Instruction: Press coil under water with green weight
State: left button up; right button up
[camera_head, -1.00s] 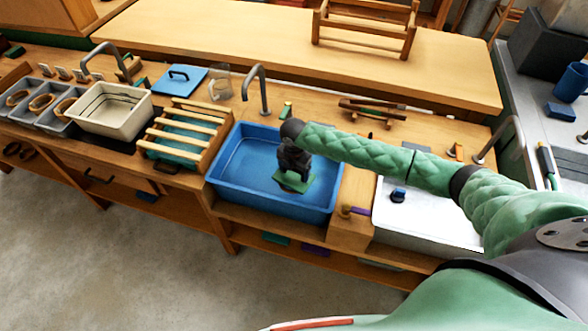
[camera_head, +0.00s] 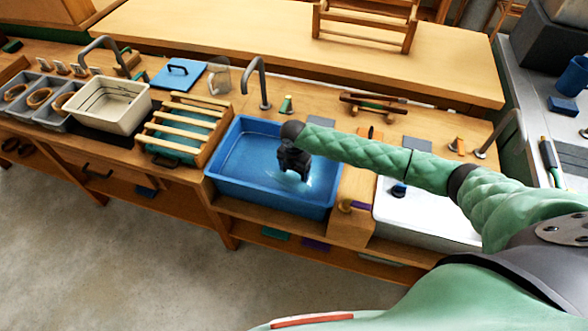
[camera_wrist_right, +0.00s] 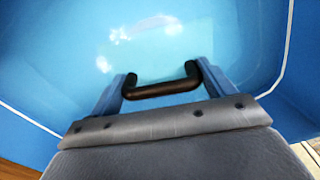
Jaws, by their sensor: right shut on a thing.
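My right gripper (camera_head: 295,168) reaches down into the blue basin (camera_head: 232,186) of water. In the right wrist view its two fingers (camera_wrist_right: 160,86) are shut on a black handle (camera_wrist_right: 162,89), that of the green weight. The weight's green body cannot be made out in either current view; bright glints lie on the water around the gripper. No coil can be made out in the basin. My left gripper is not in view.
A slatted wooden rack (camera_head: 185,125) stands left of the basin, and a white sink (camera_head: 415,215) lies to its right. A tap (camera_head: 259,85) rises behind the basin. Grey bins with brown rings (camera_head: 40,95) and a cream tub (camera_head: 108,108) stand further left.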

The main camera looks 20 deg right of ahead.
aim_at(294, 175)
jog(key=shift+f+b, duration=0.85)
jog(key=shift+f, duration=1.3)
jog(key=o, duration=1.3)
notch_tip(294, 175, up, 17)
jog(key=p, duration=1.3)
